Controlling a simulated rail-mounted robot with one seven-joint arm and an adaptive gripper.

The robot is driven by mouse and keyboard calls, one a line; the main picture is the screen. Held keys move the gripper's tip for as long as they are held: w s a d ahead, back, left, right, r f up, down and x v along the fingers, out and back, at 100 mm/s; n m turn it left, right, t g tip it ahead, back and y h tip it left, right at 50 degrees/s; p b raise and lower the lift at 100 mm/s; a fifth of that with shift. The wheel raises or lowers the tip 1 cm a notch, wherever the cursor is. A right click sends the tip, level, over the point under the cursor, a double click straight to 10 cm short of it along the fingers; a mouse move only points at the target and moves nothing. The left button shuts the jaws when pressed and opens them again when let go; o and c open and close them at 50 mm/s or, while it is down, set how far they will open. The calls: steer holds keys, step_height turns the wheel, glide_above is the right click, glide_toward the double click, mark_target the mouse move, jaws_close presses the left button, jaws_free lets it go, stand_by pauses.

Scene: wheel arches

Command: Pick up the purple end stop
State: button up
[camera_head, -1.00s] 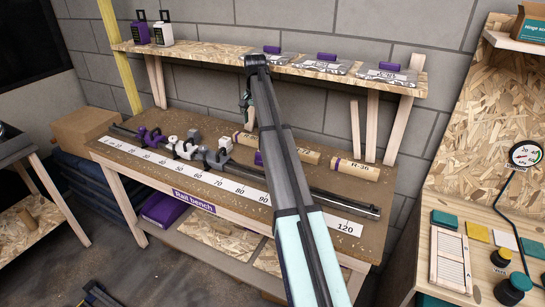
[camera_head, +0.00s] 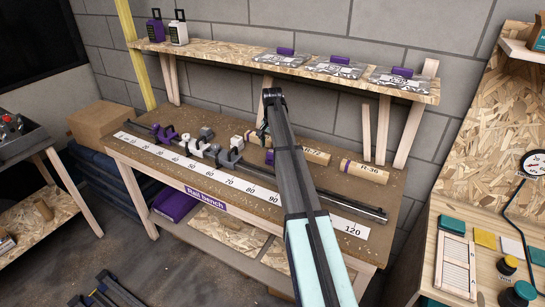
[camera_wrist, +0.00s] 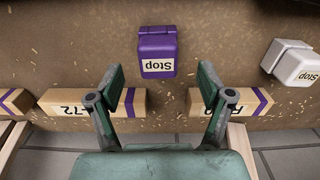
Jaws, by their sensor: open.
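The purple end stop (camera_wrist: 157,42) is a small block with a white "Stop" label, on the brown bench top in the wrist view. In the head view, a purple bit (camera_head: 270,156) shows beside my arm, mostly hidden; I take it to be the same block. My gripper (camera_wrist: 162,82) is open and empty in the wrist view, its two green fingers apart. The end stop lies just beyond the fingertips, roughly centred between them, and I see no contact. In the head view my gripper (camera_head: 263,132) hangs over the bench's back part, partly hidden by my arm.
A white "Stop" block (camera_wrist: 290,62) lies right of the purple one in the wrist view. Labelled wooden pieces (camera_wrist: 75,103) lie on both sides near the fingers. A rail (camera_head: 325,195) with clamps crosses the bench; a shelf (camera_head: 225,56) runs above the bench's back.

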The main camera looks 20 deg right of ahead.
mark_target(273, 155)
steer(key=shift+s+f+p, duration=0.1)
steer(key=shift+f+p, duration=1)
steer(key=shift+f, duration=1.45)
steer(key=c, duration=1.3)
